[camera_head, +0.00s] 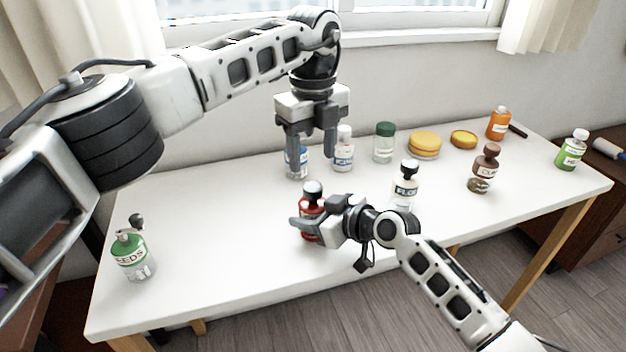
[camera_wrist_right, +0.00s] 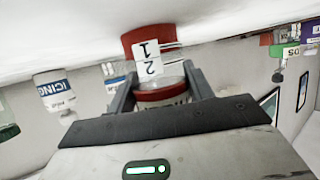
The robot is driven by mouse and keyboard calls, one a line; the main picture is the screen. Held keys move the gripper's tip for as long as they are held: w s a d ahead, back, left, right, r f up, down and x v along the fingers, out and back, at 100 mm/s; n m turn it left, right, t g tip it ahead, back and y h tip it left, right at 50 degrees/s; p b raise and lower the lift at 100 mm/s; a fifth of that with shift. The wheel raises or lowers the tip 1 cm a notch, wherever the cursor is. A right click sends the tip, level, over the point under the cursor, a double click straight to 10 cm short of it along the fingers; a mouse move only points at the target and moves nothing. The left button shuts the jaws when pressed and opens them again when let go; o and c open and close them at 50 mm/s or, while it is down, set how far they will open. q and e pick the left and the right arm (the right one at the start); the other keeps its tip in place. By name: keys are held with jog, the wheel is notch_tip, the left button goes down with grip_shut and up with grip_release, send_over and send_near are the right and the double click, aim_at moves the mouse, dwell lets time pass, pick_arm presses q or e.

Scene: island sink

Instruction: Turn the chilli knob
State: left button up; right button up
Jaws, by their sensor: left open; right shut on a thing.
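My left gripper (camera_head: 311,152) points down, open and empty, above and apart from the knob.
A blue-labelled bottle (camera_head: 297,163) and a white bottle (camera_head: 343,153) stand near my left gripper. A flour bottle (camera_head: 405,185) is right of my right gripper. The table (camera_head: 215,225) between is clear.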

aim_at(313, 186)
pick_arm(q)
notch_tip(313, 186, down, 7)
jog(key=shift+r, duration=0.1)
dwell(0.3)
jog(key=c, duration=1)
jog(key=m, duration=0.5)
jog(key=shift+m, duration=0.3)
jog(key=o, duration=1)
jog(key=shift+r, duration=0.1)
